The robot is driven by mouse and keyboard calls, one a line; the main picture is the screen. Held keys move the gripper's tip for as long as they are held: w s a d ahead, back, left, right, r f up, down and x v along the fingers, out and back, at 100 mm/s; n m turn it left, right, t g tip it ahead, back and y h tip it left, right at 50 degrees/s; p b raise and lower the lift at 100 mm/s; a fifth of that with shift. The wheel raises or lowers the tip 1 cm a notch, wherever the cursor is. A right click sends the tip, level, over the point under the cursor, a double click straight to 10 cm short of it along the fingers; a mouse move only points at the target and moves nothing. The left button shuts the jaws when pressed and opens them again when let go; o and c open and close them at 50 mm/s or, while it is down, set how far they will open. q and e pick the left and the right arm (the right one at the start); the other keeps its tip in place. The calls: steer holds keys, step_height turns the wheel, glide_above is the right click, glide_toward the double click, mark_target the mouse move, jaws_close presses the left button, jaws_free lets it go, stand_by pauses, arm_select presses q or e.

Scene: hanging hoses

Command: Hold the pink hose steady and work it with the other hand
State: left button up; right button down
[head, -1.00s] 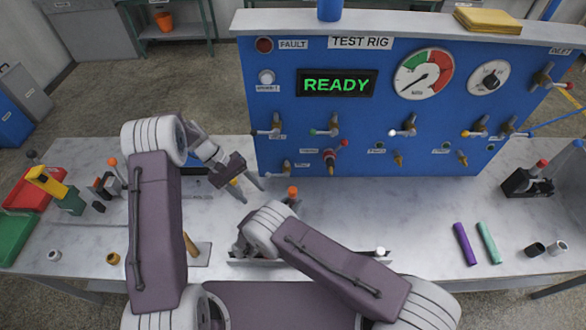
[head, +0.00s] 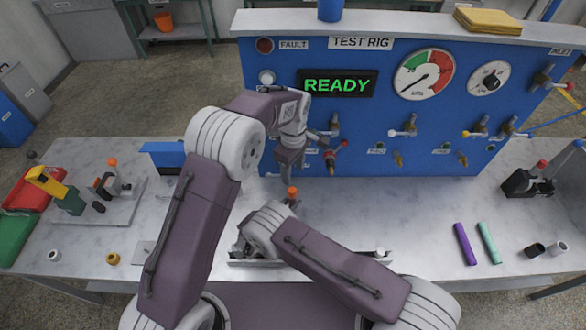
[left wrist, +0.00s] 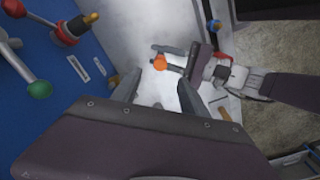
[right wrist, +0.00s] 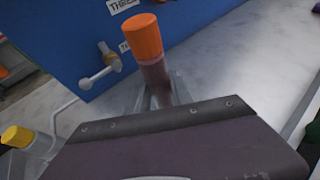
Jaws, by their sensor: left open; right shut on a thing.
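I cannot identify a pink hose for certain in any view. My right gripper (right wrist: 162,96) is shut on a dull pinkish-brown stalk (right wrist: 155,76) with an orange cap (right wrist: 147,36) on its upper end. The orange cap shows in the head view (head: 292,190) and the left wrist view (left wrist: 160,62). My right gripper is mostly hidden behind its own arm in the head view. My left gripper (head: 289,167) is open and points down in front of the panel, above the orange cap. In the left wrist view its fingers (left wrist: 157,94) are apart and empty.
A blue test rig panel (head: 280,100) stands close behind my left gripper, with projecting valves and a red fitting (head: 330,155). A purple hose (head: 464,244) and green hose (head: 489,242) lie at right. A clamp fixture (head: 110,190) and bins (head: 35,190) stand at left.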

mark_target(294, 190)
arm_select(q)
step_height(294, 190, down, 12)
steer(key=shift+r, duration=0.2)
jaws_close()
jaws_free()
steer(key=shift+r, duration=0.1)
step_height(294, 190, up, 13)
step_height(294, 190, down, 12)
steer(key=shift+f, duration=0.2)
stand_by(0.6)
